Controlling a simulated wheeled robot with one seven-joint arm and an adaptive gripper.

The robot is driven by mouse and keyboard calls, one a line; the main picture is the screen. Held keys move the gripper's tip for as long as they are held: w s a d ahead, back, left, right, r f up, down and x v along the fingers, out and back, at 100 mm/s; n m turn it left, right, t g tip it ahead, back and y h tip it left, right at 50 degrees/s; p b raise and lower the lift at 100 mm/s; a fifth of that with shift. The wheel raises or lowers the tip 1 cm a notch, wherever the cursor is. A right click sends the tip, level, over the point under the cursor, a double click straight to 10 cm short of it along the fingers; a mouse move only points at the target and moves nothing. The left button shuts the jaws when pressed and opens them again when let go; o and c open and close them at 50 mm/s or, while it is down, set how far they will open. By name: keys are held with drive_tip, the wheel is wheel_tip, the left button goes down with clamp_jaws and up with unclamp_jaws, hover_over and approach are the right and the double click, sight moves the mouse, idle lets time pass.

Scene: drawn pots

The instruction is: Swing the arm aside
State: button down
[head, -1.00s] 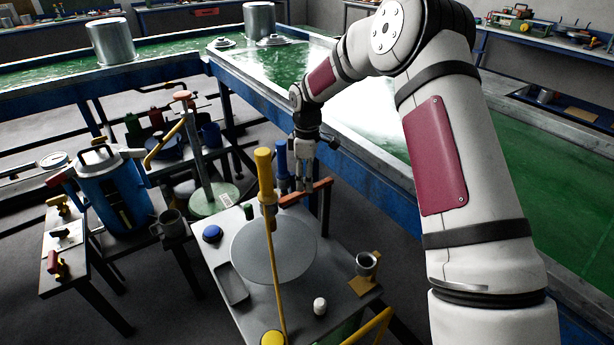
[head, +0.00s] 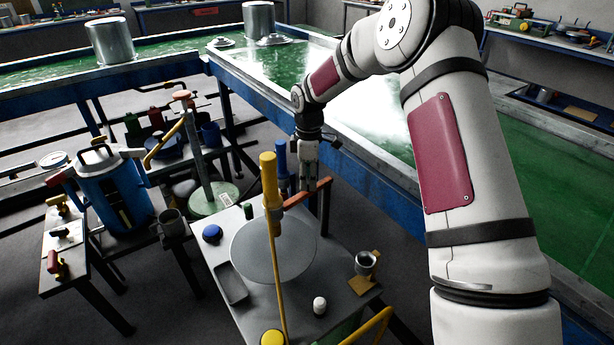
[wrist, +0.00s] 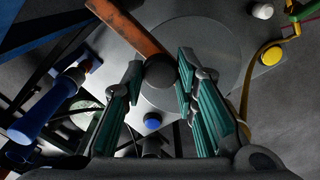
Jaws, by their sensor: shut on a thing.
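An orange-brown swing arm (head: 307,193) reaches right from a post with a yellow grip (head: 268,180), over the near worktable (head: 215,262). In the wrist view the swing arm (wrist: 132,27) ends at a round dark knob (wrist: 160,72). My gripper (head: 311,186) points down at the swing arm's outer part. In the wrist view my gripper's green-padded fingers (wrist: 161,80) stand on both sides of the knob, shut on it. The knob is hidden by the fingers in the head view.
A round grey plate (head: 273,250) lies under the swing arm. A blue upright handle (head: 282,160) stands close to my gripper. A cup (head: 366,262), a white knob (head: 319,305) and a blue knob (head: 212,233) are on the table.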

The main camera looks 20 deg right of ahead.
drive_tip(key=shift+s+d+n+p, duration=0.2)
drive_tip(key=shift+s+d+n, duration=0.5)
drive_tip(key=shift+n, duration=0.8)
drive_tip(key=shift+s+d+n+p, duration=0.2)
drive_tip(key=shift+s+d+n, duration=0.45)
drive_tip(key=shift+n, duration=0.85)
drive_tip(key=shift+s+d+n+p, duration=0.2)
drive_tip(key=shift+s+d+n, duration=0.5)
drive_tip(key=shift+n, duration=0.8)
drive_tip(key=shift+w+d, duration=0.1)
drive_tip(key=c, duration=1.2)
unclamp_jaws()
drive_tip(key=shift+c, duration=0.2)
drive_tip(key=shift+r, duration=0.1)
wheel_tip(320, 180, up, 12)
